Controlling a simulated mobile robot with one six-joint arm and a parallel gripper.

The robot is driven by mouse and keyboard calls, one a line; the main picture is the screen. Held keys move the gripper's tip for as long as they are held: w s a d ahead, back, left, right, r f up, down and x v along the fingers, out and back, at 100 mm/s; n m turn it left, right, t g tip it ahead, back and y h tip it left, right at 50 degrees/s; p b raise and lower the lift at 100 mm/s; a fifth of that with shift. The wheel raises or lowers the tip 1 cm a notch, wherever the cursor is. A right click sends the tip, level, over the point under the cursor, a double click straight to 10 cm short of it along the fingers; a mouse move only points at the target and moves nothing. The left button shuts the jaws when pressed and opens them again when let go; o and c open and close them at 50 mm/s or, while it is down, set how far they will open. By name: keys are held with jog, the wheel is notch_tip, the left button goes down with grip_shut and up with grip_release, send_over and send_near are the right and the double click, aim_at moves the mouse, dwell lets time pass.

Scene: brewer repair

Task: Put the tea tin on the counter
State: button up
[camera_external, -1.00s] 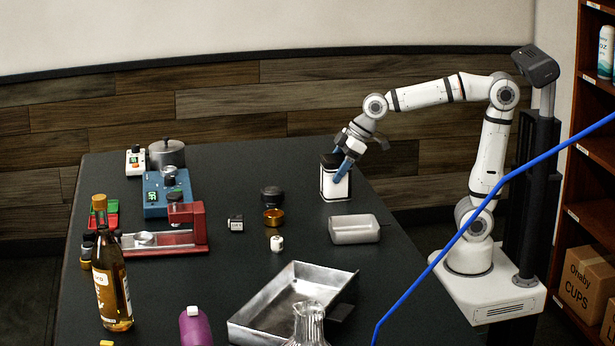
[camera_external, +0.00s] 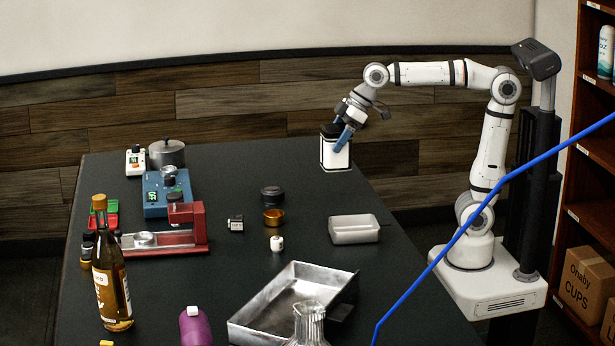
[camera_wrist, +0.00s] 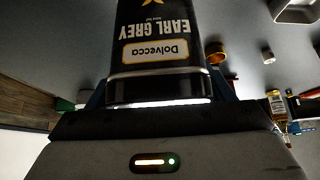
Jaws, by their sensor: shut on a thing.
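The tea tin (camera_external: 336,156) is a white and black upright canister held over the far right part of the dark counter (camera_external: 300,200). My gripper (camera_external: 343,138) reaches down from above right and is shut on it, with blue fingers at its sides. The tin looks raised clear of the counter. In the wrist view, the tin (camera_wrist: 165,30) fills the upper middle, with an upside-down "EARL GREY" label, between the blue fingers. Its far end is cut off by the frame.
An empty light tray (camera_external: 354,229) stands nearest on the counter. A black round lid (camera_external: 272,195) and a copper cup (camera_external: 273,217) are to its left. A large metal pan (camera_external: 290,305) is in front. The counter's far right area below the tin is clear.

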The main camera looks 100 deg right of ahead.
jog(key=w+a+r+n+y+p, duration=0.15)
jog(key=w+a, duration=0.25)
jog(key=a, duration=1)
jog(key=w+a+r+n+y+p, duration=0.1)
jog(key=w+a+n, duration=0.25)
jog(key=a, duration=1.05)
jog(key=s+a+f+n+g+y, duration=0.15)
jog(key=s+a, duration=0.35)
jog(key=a, duration=0.8)
jog(key=s+a+r+n+y, duration=0.15)
jog(key=s+a, duration=0.25)
jog(key=a, duration=1)
jog(key=shift+n+h, duration=0.4)
jog(key=shift+h, duration=0.05)
jog(key=shift+s+a+f+b, duration=0.1)
jog(key=shift+s+f+b, duration=0.1)
jog(key=shift+f, duration=2.6)
jog(key=shift+s+a+f+b, duration=0.1)
jog(key=shift+f+b, duration=0.05)
jog(key=shift+f, duration=2.6)
